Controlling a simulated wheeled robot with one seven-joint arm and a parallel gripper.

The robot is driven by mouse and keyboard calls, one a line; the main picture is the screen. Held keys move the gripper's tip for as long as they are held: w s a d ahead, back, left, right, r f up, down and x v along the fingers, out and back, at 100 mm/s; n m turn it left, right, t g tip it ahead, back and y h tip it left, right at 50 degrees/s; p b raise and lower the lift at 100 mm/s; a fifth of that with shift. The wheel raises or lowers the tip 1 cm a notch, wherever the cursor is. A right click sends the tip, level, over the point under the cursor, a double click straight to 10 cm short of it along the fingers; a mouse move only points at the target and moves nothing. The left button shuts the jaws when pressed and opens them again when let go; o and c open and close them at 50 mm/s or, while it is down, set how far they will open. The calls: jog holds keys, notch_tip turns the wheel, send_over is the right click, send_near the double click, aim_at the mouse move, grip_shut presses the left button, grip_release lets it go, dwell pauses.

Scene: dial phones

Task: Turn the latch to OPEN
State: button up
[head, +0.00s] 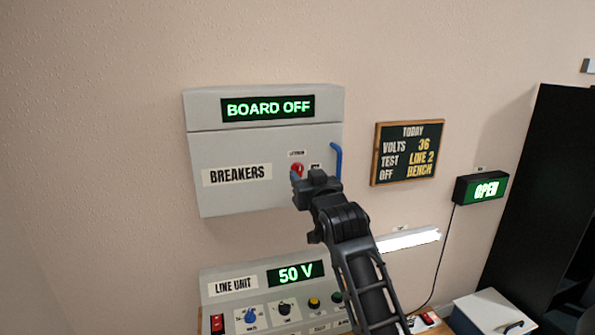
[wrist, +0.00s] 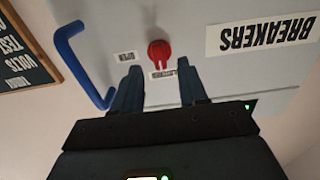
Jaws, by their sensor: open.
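The red latch knob (head: 297,169) is on the grey breaker box door, left of the blue handle. The upside-down wrist view shows the knob (wrist: 161,50) close up, its narrow end toward a small label (wrist: 162,73) that I cannot read surely. A second small label, OPEN (wrist: 126,57), sits beside it, on the handle side. My gripper (wrist: 160,64) is open, its two dark blue fingers on either side of the knob's line, apparently just short of it. I cannot tell whether they touch it. In the head view my gripper (head: 303,176) hides part of the knob.
The blue door handle (head: 337,161) is close on the right; it also shows in the wrist view (wrist: 72,62). The box (head: 240,145) reads BOARD OFF. Below stands the line unit (head: 235,272) with knobs. A notice board (head: 408,152) hangs right.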

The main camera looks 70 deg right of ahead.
aim_at(300, 171)
jog(key=shift+x, duration=1.9)
jog(key=shift+c, duration=0.3)
jog(key=c, duration=0.7)
